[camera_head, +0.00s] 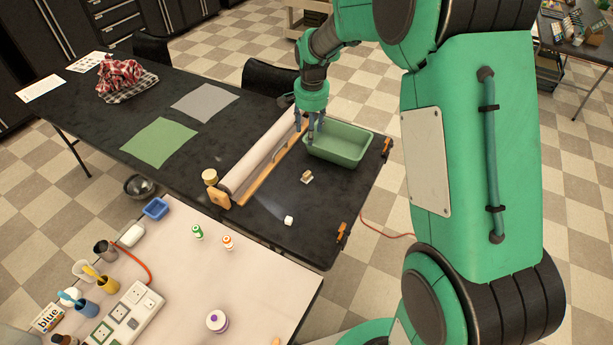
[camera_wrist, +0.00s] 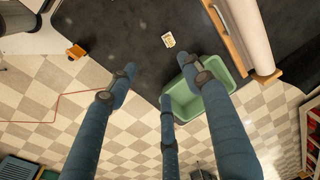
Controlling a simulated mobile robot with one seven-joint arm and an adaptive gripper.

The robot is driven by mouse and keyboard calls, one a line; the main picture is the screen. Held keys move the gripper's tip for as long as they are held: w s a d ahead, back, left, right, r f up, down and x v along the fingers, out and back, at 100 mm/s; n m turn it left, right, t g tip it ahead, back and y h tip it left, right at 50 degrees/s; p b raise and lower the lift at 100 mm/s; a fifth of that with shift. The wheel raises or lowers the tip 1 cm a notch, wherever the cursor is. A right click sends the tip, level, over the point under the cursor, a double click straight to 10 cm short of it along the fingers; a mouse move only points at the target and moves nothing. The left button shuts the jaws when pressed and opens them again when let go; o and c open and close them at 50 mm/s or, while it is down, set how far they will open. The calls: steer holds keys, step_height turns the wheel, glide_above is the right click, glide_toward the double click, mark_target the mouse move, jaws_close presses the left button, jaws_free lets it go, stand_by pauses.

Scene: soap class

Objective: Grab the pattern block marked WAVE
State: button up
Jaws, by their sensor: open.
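A small cream and brown block (camera_head: 306,177) lies on the black table, in front of the green tub. It also shows in the wrist view (camera_wrist: 168,41), with marks on its face too small to read. A small white block (camera_head: 289,221) lies nearer the table's front edge; I cannot tell whether it is marked. My gripper (camera_head: 311,134) is open and empty, with its fingers spread, at the left side of the green tub, behind the cream and brown block. In the wrist view the fingers (camera_wrist: 160,85) reach over the tub and the table edge.
The green tub (camera_head: 340,155) stands near the table's right end. A long pale roll (camera_head: 258,158) on a wooden stand (camera_head: 270,167) lies left of the blocks. Orange clamps (camera_head: 342,232) grip the table edge. The black surface around the blocks is clear.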

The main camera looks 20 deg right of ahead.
steer(key=w+f+m, duration=0.1)
steer(key=w+f, duration=0.1)
steer(key=f, duration=0.3)
steer(key=w+d+f, duration=0.1)
steer(key=w+f, duration=0.1)
steer(key=f, duration=0.3)
steer(key=w+f+m+g, duration=0.1)
steer(key=w+f, duration=0.1)
steer(key=f, duration=0.4)
steer(key=shift+w+d+m+p, duration=0.15)
steer(key=shift+w+m+p, duration=0.15)
steer(key=shift+f, duration=0.15)
steer(key=b, duration=0.1)
glide_above(307, 173)
step_height(307, 173, down, 7)
steer(key=shift+s+f, duration=0.15)
steer(key=shift+f, duration=0.55)
steer(key=shift+f, duration=0.1)
steer(key=shift+f+b, duration=0.9)
steer(key=shift+f, duration=1.55)
